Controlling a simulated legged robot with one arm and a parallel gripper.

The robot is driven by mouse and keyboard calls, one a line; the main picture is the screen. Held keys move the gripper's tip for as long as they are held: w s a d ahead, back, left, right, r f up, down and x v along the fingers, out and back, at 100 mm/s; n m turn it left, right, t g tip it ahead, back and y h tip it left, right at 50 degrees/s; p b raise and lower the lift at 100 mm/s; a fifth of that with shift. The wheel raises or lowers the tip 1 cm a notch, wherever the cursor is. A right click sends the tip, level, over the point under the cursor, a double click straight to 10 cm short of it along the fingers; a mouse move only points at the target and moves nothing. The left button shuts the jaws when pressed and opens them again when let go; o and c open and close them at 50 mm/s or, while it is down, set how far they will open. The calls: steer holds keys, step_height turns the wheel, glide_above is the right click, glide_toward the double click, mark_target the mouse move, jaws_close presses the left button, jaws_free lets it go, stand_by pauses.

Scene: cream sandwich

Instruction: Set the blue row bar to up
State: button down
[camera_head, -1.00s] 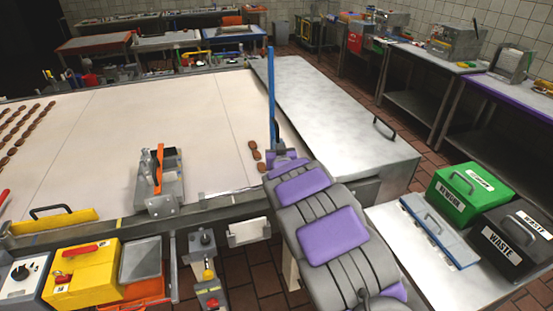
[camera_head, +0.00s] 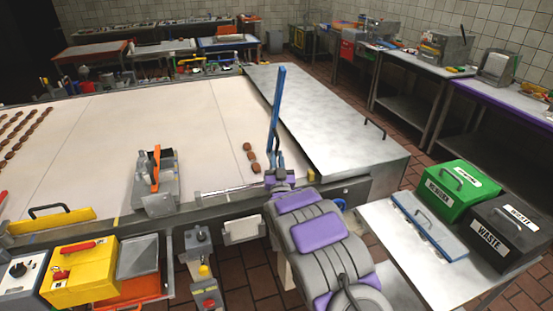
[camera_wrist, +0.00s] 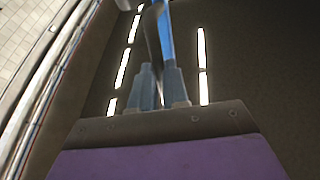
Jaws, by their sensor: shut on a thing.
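The blue row bar (camera_head: 277,105) stands nearly upright at the belt's near right edge, its top leaning slightly to the right. My gripper (camera_head: 275,162) is at the bar's lower end, at the end of my purple and grey arm. In the wrist view, the blue bar (camera_wrist: 166,35) runs up from between the fingers of my gripper (camera_wrist: 159,75), which is shut on it. The bar's lower end and mount are hidden behind my gripper and arm.
The pale belt (camera_head: 190,120) carries several brown biscuits, with a short row (camera_head: 251,157) left of the bar. A metal cover (camera_head: 330,115) lies right of it. Green (camera_head: 455,190) and black (camera_head: 503,228) bins stand on a right-hand table. An orange-handled device (camera_head: 156,180) stands left.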

steer(key=shift+f, duration=0.45)
steer(key=c, duration=1.4)
jaws_free()
steer(key=shift+o, duration=1.4)
steer(key=shift+r, duration=0.25)
steer(key=shift+s, duration=0.1)
steer(key=a+b+v, duration=0.1)
steer(key=b+v, duration=0.4)
steer(key=v, duration=1.2)
steer(key=shift+s+d, duration=0.15)
steer(key=shift+d, duration=0.25)
steer(key=shift+d, duration=0.1)
